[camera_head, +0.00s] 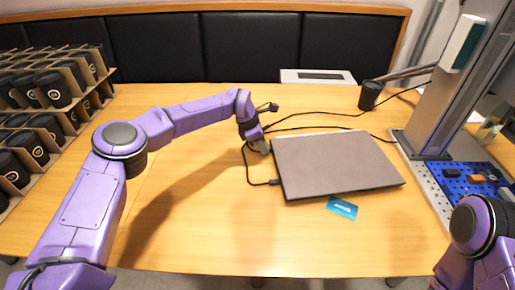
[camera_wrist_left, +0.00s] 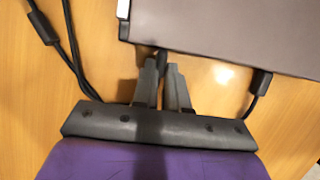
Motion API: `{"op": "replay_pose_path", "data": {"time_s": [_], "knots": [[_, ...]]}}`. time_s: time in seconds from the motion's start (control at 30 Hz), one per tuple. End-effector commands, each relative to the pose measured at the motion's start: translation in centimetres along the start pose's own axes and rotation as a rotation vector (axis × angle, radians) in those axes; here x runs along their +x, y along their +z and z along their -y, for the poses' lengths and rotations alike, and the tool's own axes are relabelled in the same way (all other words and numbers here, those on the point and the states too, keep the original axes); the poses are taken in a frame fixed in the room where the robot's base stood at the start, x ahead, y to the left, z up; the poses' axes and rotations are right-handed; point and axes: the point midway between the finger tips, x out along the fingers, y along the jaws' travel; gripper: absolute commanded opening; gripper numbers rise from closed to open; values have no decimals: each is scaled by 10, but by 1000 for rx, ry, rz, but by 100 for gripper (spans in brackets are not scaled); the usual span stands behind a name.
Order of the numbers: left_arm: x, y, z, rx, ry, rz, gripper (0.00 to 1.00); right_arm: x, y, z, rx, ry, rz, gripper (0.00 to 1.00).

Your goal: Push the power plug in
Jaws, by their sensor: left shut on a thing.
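A closed grey laptop (camera_head: 335,163) lies on the wooden table; its edge also shows in the left wrist view (camera_wrist_left: 235,32). My left gripper (camera_head: 260,147) is low at the laptop's left edge, near its far corner. In the left wrist view the fingers (camera_wrist_left: 164,72) are closed around a small dark plug (camera_wrist_left: 161,57) whose front end is at the laptop's edge. I cannot tell how deep it sits. Another black plug (camera_wrist_left: 262,79) with a cable meets the same edge nearer the front corner, also seen in the head view (camera_head: 274,182). My right gripper is out of view.
Black cables (camera_wrist_left: 66,45) run beside the gripper and behind the laptop. A blue card (camera_head: 342,208) lies in front of it. A metal column (camera_head: 450,90) and blue pegboard (camera_head: 470,182) stand right. Racks of black cups (camera_head: 50,88) fill the left. The front-left table is clear.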

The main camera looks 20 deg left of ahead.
Motion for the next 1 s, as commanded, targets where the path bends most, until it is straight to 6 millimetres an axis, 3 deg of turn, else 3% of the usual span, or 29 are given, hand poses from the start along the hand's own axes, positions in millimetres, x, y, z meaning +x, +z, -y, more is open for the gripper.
{"op": "replay_pose_path", "data": {"time_s": [0.13,0.17,0.2,0.23,0.57,1.0], "knots": [[-1,2,0,3,0,2,0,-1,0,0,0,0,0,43],[-1,2,1,3,0,2,22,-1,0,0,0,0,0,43],[-1,2,0,3,0,2,35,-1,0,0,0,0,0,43],[-1,2,0,2,0,2,39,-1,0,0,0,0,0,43],[-6,0,0,0,1,1,39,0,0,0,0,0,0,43],[-96,2,0,2,2,2,39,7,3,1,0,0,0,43]]}}
